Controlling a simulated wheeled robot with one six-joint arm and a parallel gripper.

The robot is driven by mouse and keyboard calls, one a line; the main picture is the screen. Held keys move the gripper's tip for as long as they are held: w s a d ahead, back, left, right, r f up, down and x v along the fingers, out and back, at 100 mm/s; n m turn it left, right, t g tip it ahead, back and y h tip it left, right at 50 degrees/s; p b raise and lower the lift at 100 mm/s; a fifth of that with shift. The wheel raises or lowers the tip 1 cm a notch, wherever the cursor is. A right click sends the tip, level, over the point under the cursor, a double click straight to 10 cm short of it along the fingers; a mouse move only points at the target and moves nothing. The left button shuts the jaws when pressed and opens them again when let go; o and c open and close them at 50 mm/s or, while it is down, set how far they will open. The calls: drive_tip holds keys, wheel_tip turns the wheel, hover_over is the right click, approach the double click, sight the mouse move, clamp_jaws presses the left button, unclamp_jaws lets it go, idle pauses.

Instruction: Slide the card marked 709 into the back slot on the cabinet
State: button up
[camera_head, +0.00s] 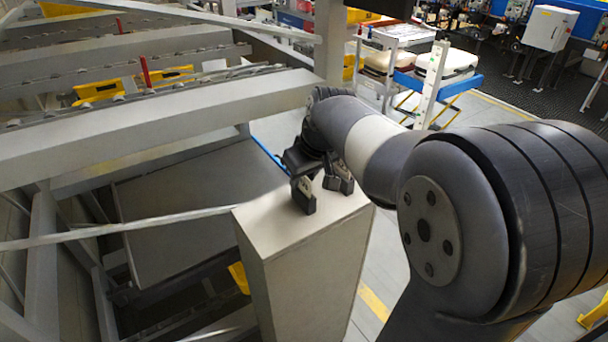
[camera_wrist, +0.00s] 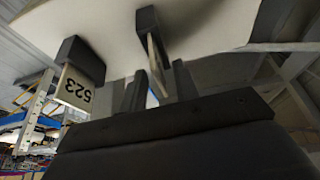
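The cabinet (camera_head: 290,222) is a tall grey box with a flat top, which also shows in the wrist view (camera_wrist: 215,25). Two dark slot holders stand on it. One holder (camera_wrist: 80,55) has a pale card marked 523 (camera_wrist: 75,90) in it. At the other holder (camera_wrist: 148,22) a second pale card (camera_wrist: 157,62) shows nearly edge-on, so its number cannot be read. My gripper (camera_wrist: 160,88) is at this second card, its dark fingers apart on either side of it. In the head view my gripper (camera_head: 322,178) is low over the cabinet top, partly hiding the holders.
Grey conveyor beams (camera_head: 150,120) run close along the left of the cabinet. A blue-framed cart (camera_head: 440,85) stands farther back at the right. The floor right of the cabinet is partly hidden by my arm.

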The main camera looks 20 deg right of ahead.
drive_tip(key=v, duration=1.1)
drive_tip(key=shift+w+f, duration=0.1)
drive_tip(key=x, duration=1)
drive_tip(key=shift+f, duration=0.15)
drive_tip(key=shift+w, duration=0.15)
drive_tip(key=shift+r+p, duration=0.4)
